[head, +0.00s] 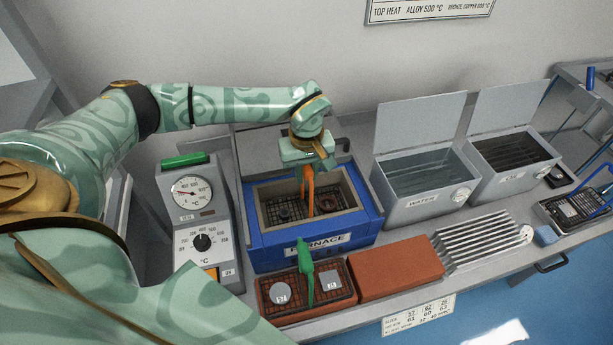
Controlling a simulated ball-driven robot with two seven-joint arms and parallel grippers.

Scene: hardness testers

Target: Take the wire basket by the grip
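A wire basket (336,192) with dark round pieces is inside the open blue furnace (365,223); its upright orange grip (308,190) rises above the chamber. My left gripper (316,168) points down from above at the top of this grip, overlapping it in the picture. Whether its fingers are apart or closed on the grip is hidden. A second wire basket (333,296) with a green grip (306,268) stands on red brick in front of the furnace, holding a round and a square metal piece. A third basket (575,207) with a blue grip is at far right. My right gripper is not in view.
A control unit (203,215) with dials stands left of the furnace. Right of it are a water tank (428,178) and another tank (515,155), lids raised. A bare red brick slab (395,267) and ribbed metal rack (483,241) lie in front.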

